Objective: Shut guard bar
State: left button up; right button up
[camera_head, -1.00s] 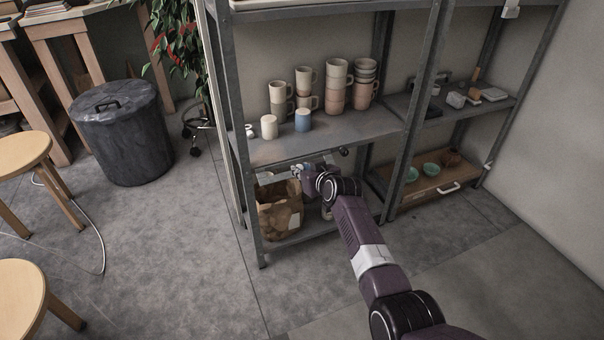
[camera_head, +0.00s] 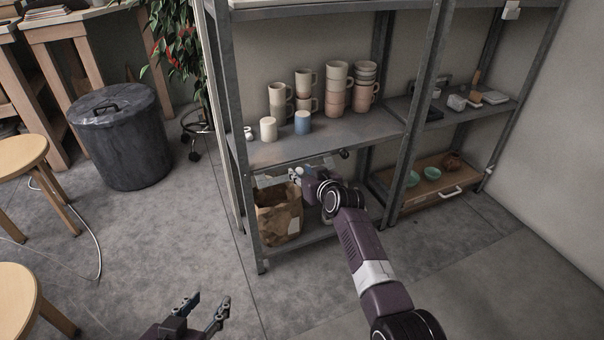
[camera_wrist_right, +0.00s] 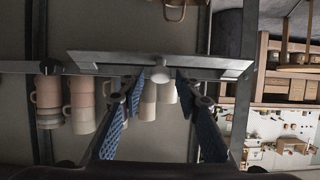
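The guard bar (camera_wrist_right: 98,61) is a flat grey bar with a round white knob (camera_wrist_right: 160,78) at its middle. In the head view the bar (camera_head: 268,181) shows as a pale strip below the middle shelf, partly hidden by my right gripper (camera_head: 296,173). In the right wrist view my right gripper (camera_wrist_right: 160,80) is open. Its blue-padded fingers stand on either side of the knob, with a gap visible on both sides. My left gripper (camera_head: 212,297) is open and empty, low over the floor in front of the shelf.
Several stacked mugs (camera_head: 337,84) and two small cups (camera_head: 268,128) stand on the middle shelf (camera_head: 350,133). A brown paper bag (camera_head: 277,216) stands below my right gripper. A lidded bin (camera_head: 125,140) and stools (camera_head: 22,158) stand at left. The floor before the shelf is clear.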

jog(key=shift+o, duration=0.2)
jog(key=shift+s+d, duration=0.1)
jog(key=shift+s, duration=0.35)
jog(key=v, duration=1.1)
jog(key=shift+r, duration=0.25)
jog(key=shift+f, duration=0.1)
